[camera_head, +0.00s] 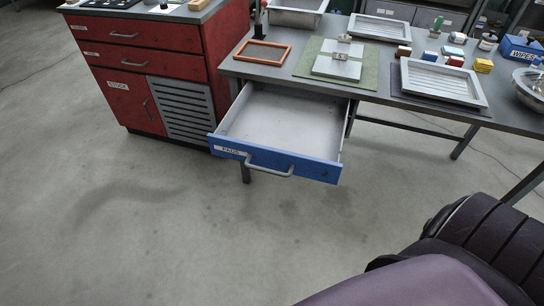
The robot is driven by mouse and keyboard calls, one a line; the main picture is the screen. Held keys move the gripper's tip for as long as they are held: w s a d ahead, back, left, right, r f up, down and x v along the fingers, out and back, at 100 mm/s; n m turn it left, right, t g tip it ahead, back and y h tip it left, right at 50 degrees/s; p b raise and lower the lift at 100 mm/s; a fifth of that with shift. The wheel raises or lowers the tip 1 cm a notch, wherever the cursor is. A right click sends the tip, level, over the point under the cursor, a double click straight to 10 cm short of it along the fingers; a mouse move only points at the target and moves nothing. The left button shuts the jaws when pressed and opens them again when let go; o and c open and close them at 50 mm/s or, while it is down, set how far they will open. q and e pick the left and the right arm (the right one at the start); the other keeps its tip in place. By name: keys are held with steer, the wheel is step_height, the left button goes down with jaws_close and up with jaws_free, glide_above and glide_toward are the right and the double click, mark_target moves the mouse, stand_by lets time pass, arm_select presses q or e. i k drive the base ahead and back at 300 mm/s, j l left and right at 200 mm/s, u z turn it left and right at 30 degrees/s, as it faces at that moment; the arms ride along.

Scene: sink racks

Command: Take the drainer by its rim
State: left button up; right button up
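A pale metal tray with a raised rim and slatted floor, which looks like the drainer (445,83), lies on a dark mat (399,89) on the right part of the grey table. A similar pale slatted tray (379,29) lies at the back of the table. I cannot tell for certain which of the two is the drainer. A round metal bowl (529,88) is cut off at the right edge. Neither of my grippers shows in the head view, and nothing touches the trays' rims.
An open blue-fronted drawer (275,163) juts out below the table (262,71). A red cabinet (143,60) stands left. A green mat (313,62) with metal pieces, an orange frame (262,52), small blocks and a blue wipes box (521,48) are on the table.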

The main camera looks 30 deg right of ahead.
mark_target(457, 86)
steer(key=z, duration=2.15)
